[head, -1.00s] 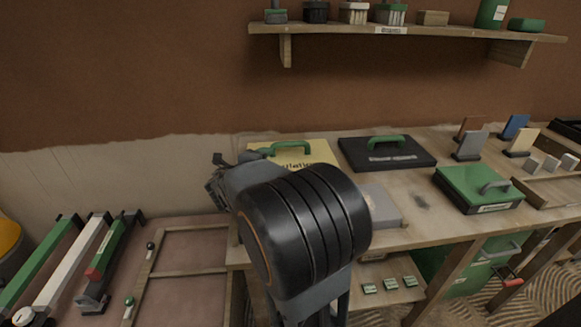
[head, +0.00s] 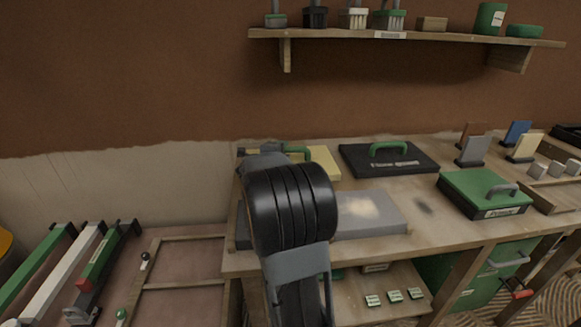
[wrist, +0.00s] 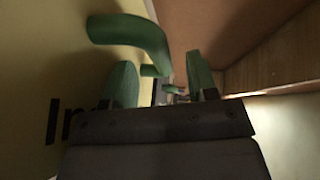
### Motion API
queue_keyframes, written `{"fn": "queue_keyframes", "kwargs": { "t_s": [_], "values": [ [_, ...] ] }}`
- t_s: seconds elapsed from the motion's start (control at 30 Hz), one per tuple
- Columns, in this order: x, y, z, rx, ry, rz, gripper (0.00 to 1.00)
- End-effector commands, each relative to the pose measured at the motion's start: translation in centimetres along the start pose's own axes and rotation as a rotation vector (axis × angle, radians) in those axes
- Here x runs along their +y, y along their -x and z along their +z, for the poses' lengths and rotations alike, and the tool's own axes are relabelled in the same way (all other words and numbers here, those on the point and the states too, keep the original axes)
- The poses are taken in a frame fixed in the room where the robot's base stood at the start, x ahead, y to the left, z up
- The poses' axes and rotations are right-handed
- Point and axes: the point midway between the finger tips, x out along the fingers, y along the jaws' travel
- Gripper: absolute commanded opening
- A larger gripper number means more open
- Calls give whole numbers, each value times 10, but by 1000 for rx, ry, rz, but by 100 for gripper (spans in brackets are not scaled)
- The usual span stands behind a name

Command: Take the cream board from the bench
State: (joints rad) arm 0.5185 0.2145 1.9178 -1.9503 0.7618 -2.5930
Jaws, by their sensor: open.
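The cream board (head: 325,163) lies on the back left of the wooden bench (head: 440,232), partly hidden by my arm. Its green handle (head: 298,151) shows beside my gripper (head: 252,151), which is at the handle's left in the head view. In the wrist view the cream board (wrist: 30,80) fills the left side, with part of its dark lettering showing. My gripper's green fingers (wrist: 162,80) are apart, and the handle (wrist: 135,35) shows just beyond them. I cannot tell whether the handle lies between the fingers.
A black board (head: 385,160) with a green handle lies right of the cream board. A grey slab (head: 370,222) with a pale patch lies in front. A green case (head: 482,190) stands further right. A shelf (head: 420,39) hangs on the wall above.

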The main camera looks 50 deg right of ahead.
Motion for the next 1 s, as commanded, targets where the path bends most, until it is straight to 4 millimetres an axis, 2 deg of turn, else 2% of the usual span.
{"fn": "queue_keyframes", "kwargs": {
  "t_s": [0.1,0.2,0.47,1.0],
  "values": [
    [1,-13,0,1,-1,1,53],
    [1,-18,0,0,-1,1,53],
    [0,-19,0,-1,-1,0,52],
    [0,-19,0,-1,-1,1,0]
  ]
}}
